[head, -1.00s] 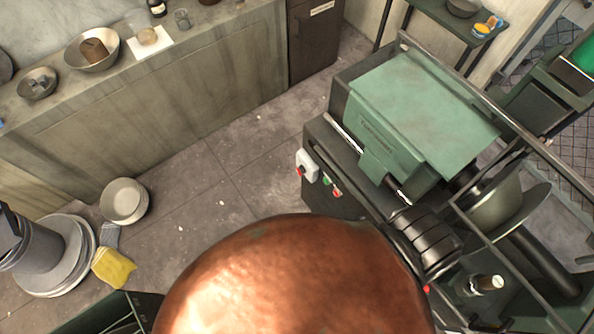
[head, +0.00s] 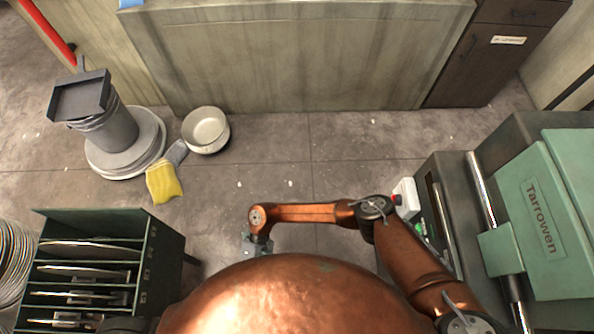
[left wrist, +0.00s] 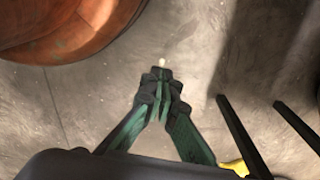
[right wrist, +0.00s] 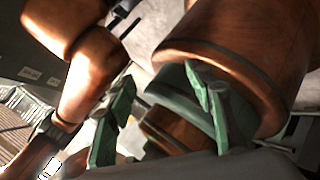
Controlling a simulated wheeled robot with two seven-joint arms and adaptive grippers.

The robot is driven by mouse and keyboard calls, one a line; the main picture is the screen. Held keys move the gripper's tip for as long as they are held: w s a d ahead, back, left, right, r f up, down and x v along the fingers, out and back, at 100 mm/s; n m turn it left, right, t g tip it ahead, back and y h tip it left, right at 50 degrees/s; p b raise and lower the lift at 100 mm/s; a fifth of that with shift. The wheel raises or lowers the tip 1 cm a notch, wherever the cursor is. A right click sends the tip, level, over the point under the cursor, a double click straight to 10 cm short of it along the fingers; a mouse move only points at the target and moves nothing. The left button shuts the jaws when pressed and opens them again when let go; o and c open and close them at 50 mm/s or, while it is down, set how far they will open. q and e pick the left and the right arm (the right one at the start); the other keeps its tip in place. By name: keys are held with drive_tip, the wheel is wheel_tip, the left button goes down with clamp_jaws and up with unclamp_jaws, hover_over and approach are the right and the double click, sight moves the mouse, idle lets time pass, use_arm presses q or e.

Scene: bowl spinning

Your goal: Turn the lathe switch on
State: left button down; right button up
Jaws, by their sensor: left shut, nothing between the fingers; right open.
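The green lathe (head: 545,215) stands at the right of the head view. A pale switch box (head: 406,195) with a red part is on its left side, partly hidden by my right arm. A green button (head: 419,228) shows just below it. My right arm comes in from the lower right, bends in front of the switch box and reaches left. Its gripper (head: 254,244) is small at the arm's end, clear of the switch. In the right wrist view this gripper (right wrist: 158,82) is open and empty, facing my copper body. My left gripper (left wrist: 160,85) is shut and empty above the floor.
A dark green rack (head: 150,262) with plates stands at the lower left. A counter (head: 300,55) runs along the back. Floor between rack and lathe is mostly clear.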

drive_tip(key=w+d+f+n+t+h+b, duration=0.25)
drive_tip(key=d+f+h, duration=0.3)
drive_tip(key=d, duration=0.45)
drive_tip(key=n+t+h+b, duration=0.5)
drive_tip(key=t+h+b, duration=0.2)
drive_tip(key=t+h, duration=0.55)
approach(396, 200)
wheel_tip(396, 200, down, 4)
drive_tip(key=w+g+h, duration=0.1)
drive_tip(key=g+h, duration=0.1)
use_arm(q)
wheel_tip(396, 200, up, 8)
drive_tip(key=w+d+b, duration=0.1)
drive_tip(key=shift+d+r+g+b, duration=0.2)
drive_tip(key=shift+g+b, duration=0.1)
drive_tip(key=shift+g, duration=0.1)
use_arm(e)
drive_tip(key=shift+t, duration=0.4)
drive_tip(key=shift+w+d+r, duration=0.15)
drive_tip(key=shift+w+d, duration=0.15)
drive_tip(key=shift+d, duration=1.1)
drive_tip(key=shift+w+d+r, duration=0.15)
drive_tip(key=shift+w+d, duration=0.1)
drive_tip(key=shift+d, duration=1.15)
drive_tip(key=shift+w+d+r, duration=0.15)
drive_tip(key=shift+w+d, duration=0.15)
drive_tip(key=shift+d, duration=1.1)
drive_tip(key=shift+c, duration=0.7)
